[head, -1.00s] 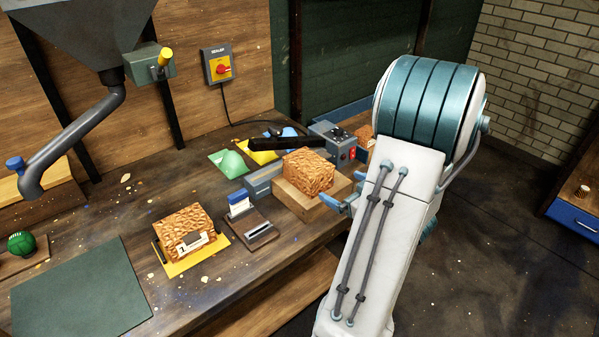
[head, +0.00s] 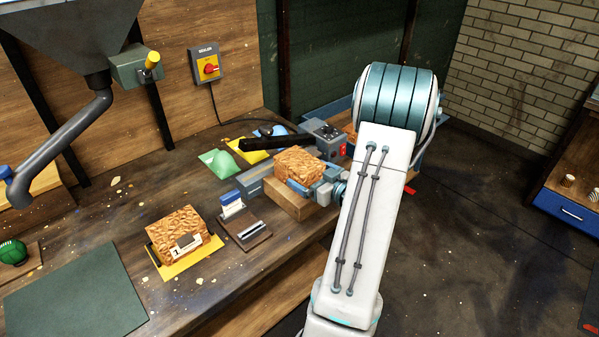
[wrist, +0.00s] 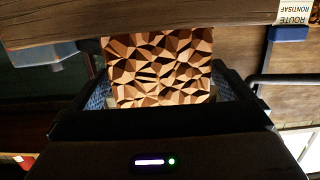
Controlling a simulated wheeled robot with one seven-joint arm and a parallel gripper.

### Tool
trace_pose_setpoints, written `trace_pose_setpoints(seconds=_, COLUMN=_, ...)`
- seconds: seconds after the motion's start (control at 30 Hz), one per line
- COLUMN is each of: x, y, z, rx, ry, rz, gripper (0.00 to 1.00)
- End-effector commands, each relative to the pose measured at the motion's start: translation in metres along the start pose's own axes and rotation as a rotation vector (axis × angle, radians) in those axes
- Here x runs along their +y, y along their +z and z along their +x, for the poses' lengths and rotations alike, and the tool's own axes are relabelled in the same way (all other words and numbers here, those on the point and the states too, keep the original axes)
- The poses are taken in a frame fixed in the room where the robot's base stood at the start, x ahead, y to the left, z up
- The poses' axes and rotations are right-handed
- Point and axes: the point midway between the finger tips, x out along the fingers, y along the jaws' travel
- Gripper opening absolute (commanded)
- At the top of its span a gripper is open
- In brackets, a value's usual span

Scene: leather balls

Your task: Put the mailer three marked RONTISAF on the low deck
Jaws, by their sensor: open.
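A brown, crinkle-faceted mailer (head: 299,163) sits on a wooden block (head: 291,204) on the bench. My gripper (head: 312,187) is at the mailer's near right side. In the wrist view the mailer (wrist: 158,62) is between the two open fingers of my gripper (wrist: 163,92). I cannot tell whether either finger touches it. A card reading ROUTE RONTISAF (wrist: 296,12) shows at the wrist view's top right corner. I see no number on this mailer. A second faceted mailer (head: 170,230), with a tag marked 1, lies on a yellow sheet. I cannot identify the low deck.
A grey control box (head: 325,135) and a black bar (head: 262,143) are close behind the mailer. A card stand (head: 245,232) is to its left. A dark green mat (head: 75,300) covers the bench's front left. Floor is open right of my arm.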

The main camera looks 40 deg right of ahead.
Motion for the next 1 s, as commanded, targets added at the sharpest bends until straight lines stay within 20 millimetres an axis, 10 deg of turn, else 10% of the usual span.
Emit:
trace_pose_setpoints(seconds=0.47, x=-0.001, y=-0.002, z=0.033, rx=0.001, ry=0.001, rz=0.000, gripper=1.00)
trace_pose_setpoints(seconds=0.67, x=-0.001, y=-0.002, z=0.033, rx=0.001, ry=0.001, rz=0.000, gripper=0.55)
trace_pose_setpoints(seconds=1.0, x=0.000, y=-0.004, z=0.033, rx=0.002, ry=0.001, rz=-0.001, gripper=0.51)
